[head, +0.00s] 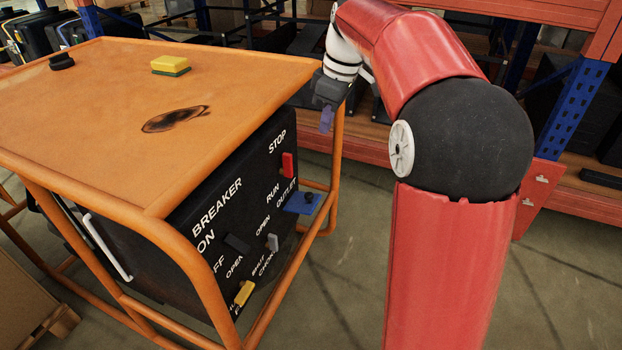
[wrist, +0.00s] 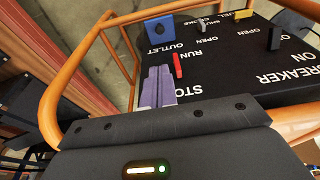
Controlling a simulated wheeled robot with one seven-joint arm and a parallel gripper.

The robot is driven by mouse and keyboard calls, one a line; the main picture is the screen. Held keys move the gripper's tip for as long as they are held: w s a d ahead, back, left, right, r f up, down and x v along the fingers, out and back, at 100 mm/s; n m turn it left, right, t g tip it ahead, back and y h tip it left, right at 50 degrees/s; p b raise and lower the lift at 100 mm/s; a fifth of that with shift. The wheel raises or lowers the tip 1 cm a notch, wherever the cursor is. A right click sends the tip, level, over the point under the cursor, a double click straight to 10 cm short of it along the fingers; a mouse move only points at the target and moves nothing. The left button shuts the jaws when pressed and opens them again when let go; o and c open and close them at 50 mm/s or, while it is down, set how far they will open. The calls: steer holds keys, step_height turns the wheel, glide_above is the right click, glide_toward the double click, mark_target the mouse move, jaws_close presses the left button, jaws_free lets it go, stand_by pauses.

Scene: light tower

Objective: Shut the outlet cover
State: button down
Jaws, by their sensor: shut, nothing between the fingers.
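The blue outlet cover (head: 303,203) juts out from the black panel (head: 215,240) below the OUTLET label, so it looks open. In the wrist view the cover (wrist: 159,29) stands up from the panel and shows a dark round spot. My gripper (head: 327,118) is beside the panel's upper right corner, higher than the cover and apart from it. In the wrist view my gripper's purple fingers (wrist: 158,80) are together with nothing between them, pointing toward the cover. The outlet behind the cover cannot be made out.
A red STOP/RUN switch (head: 288,165) sits just above the cover, close to my fingers in the wrist view. A grey choke lever (head: 272,242), black breaker switch (head: 237,243) and yellow fuel lever (head: 244,293) are farther left. The orange frame (head: 337,165) surrounds the panel; a sponge (head: 171,65) lies on top.

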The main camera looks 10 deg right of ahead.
mark_target(307, 193)
steer(key=b+x, duration=0.2)
steer(key=x, duration=1.6)
steer(key=shift+f+b, duration=0.4)
steer(key=shift+f, duration=0.1)
